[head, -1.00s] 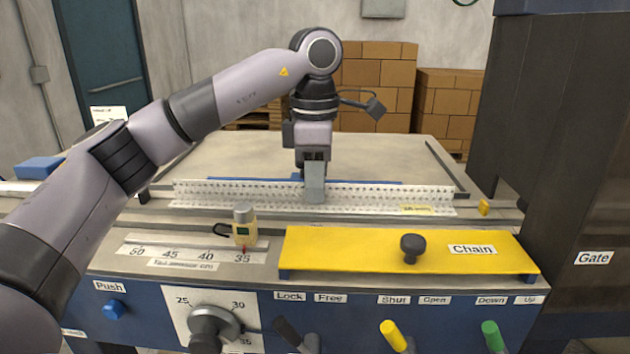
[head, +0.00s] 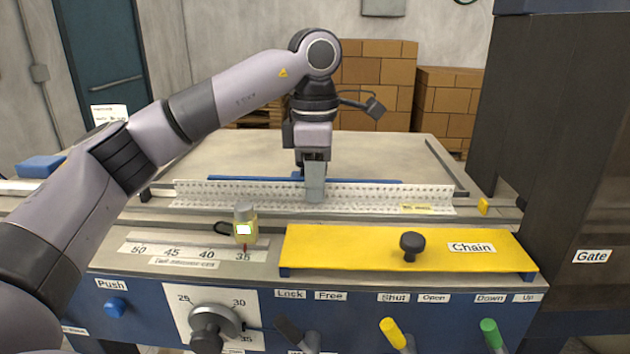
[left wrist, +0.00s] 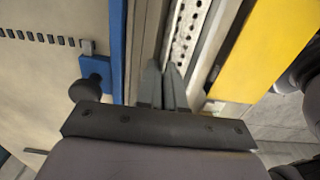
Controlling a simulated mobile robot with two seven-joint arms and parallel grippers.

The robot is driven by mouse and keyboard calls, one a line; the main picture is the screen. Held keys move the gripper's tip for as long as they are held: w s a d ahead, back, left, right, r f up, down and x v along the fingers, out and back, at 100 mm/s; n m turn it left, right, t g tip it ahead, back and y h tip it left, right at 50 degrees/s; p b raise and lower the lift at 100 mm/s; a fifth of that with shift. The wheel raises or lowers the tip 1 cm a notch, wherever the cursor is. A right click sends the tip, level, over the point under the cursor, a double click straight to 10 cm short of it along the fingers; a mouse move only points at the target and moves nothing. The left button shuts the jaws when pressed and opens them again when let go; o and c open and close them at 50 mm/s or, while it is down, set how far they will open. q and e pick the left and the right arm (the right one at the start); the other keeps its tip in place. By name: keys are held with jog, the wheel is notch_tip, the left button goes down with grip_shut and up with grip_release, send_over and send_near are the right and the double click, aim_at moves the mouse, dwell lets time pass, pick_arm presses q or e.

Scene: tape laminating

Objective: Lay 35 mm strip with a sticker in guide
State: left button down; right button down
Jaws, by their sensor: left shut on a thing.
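A long white perforated strip (head: 250,194) with an angled profile lies across the machine bed in the head view. A yellow sticker (head: 416,209) shows near its right end. My left gripper (head: 314,195) points down at the middle of the strip, shut on its upright wall. In the left wrist view my left fingertips (left wrist: 163,82) are close together beside the perforated strip (left wrist: 188,35). The fingers hide a short part of the strip. The guide cannot be clearly told apart from the rails along the strip. My right gripper is not in view.
A blue bar (head: 235,178) lies behind the strip. In front are a yellow chain cover (head: 340,248) with a black knob and a gauge (head: 245,225) by the 35 mark. A dark gate housing (head: 560,150) stands right.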

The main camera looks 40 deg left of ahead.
pick_arm(q)
jog(key=shift+s+f, duration=0.1)
jog(key=shift+f, duration=0.4)
jog(key=c, duration=1.4)
grip_release()
jog(key=shift+d, duration=0.1)
jog(key=shift+o, duration=1.1)
jog(key=shift+s+r, duration=0.1)
jog(key=shift+s, duration=0.05)
jog(key=shift+w+a+r, duration=0.2)
jog(key=shift+w+r, duration=0.3)
jog(key=shift+r, duration=0.2)
jog(key=r, duration=0.2)
jog(key=shift+s+d+r, duration=0.1)
jog(key=shift+s+r, duration=0.1)
jog(key=shift+r, duration=1.15)
